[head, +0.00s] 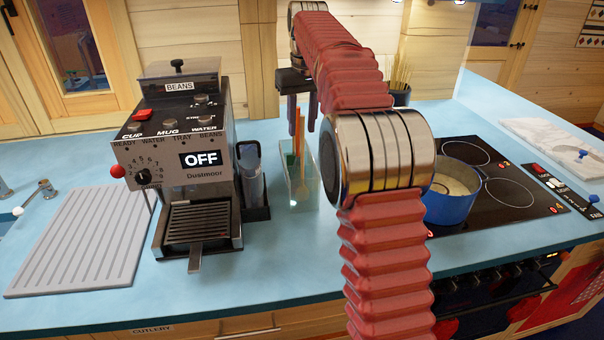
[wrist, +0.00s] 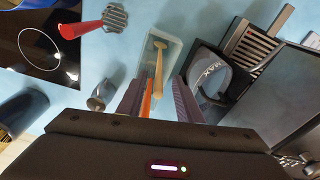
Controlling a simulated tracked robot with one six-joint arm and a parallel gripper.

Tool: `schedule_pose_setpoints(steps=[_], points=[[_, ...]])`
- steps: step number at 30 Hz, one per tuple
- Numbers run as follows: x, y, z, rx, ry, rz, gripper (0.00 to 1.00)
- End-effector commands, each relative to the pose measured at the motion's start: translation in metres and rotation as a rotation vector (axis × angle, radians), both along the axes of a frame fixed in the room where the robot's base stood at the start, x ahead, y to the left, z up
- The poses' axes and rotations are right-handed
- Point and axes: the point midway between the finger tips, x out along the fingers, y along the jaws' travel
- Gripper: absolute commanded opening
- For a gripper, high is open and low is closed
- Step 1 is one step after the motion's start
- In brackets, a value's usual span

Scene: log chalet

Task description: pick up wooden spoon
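The wooden spoon (wrist: 158,68) stands in a clear holder (wrist: 172,50) in the wrist view, its tan shaft leaning. An orange utensil (wrist: 147,101) is close beside it. In the head view the clear holder (head: 299,187) stands on the counter right of the coffee machine, with orange and tan handles (head: 299,135) rising from it. My gripper (head: 302,112) is above the holder, fingers pointing down and apart. In the wrist view the utensils show between the fingers of my gripper (wrist: 158,98); I cannot tell whether either finger touches them.
The coffee machine (head: 190,160) and a dark-framed jug (head: 251,182) stand left of the holder. A blue pot (head: 451,195) is on the black hob (head: 500,185) at right. A red-handled utensil (wrist: 82,28) shows in the wrist view. Blue counter (head: 270,255) in front is clear.

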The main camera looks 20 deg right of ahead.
Motion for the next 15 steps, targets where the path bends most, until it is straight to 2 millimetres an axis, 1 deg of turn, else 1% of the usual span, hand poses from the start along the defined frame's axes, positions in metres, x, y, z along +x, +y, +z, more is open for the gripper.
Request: schedule_pose_setpoints(steps=[3,12,15], points=[[0.0003,0.0002,-0.0042,0.000,0.000,0.000,0.32],[0.0006,0.0004,-0.0051,0.000,0.000,0.001,0.32],[0.0009,0.0001,-0.0099,0.000,0.001,0.001,0.32]])
